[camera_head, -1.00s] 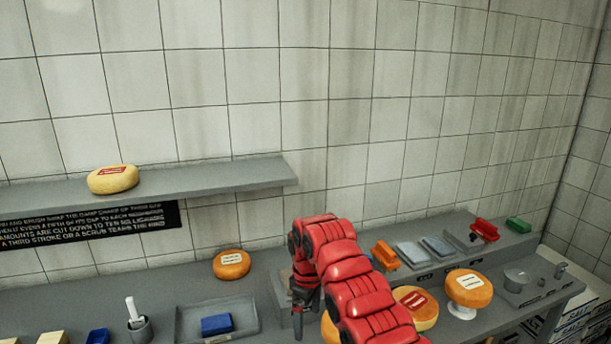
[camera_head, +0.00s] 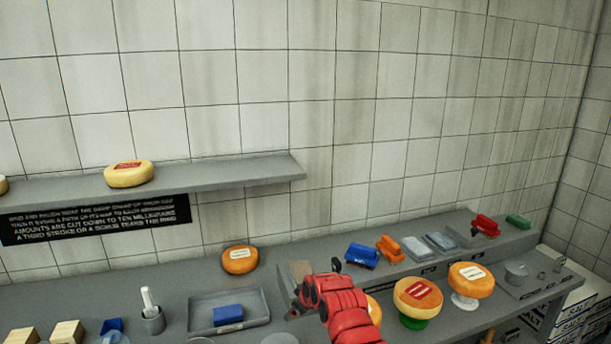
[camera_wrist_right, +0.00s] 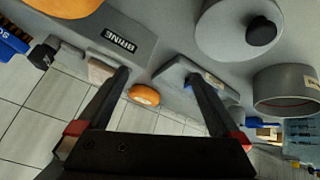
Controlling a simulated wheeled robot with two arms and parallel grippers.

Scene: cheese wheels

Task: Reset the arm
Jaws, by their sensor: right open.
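My right arm, red and segmented, comes up from the bottom middle of the head view. Its gripper is mostly hidden there behind the arm's own links. In the right wrist view my right gripper (camera_wrist_right: 157,75) has its two dark fingers spread wide, with nothing held between them. A small orange cheese wheel (camera_wrist_right: 145,95) shows beyond the gap, apart from the fingers. My left gripper is in neither view.
Cheese wheels stand on the counter (camera_head: 240,259), on stands at right (camera_head: 471,280) (camera_head: 418,295), and on the wall shelf (camera_head: 129,173). A tray (camera_head: 258,310) holds a blue block (camera_head: 228,315). Blue (camera_head: 362,256) and orange (camera_head: 390,249) brushes lie on the raised ledge.

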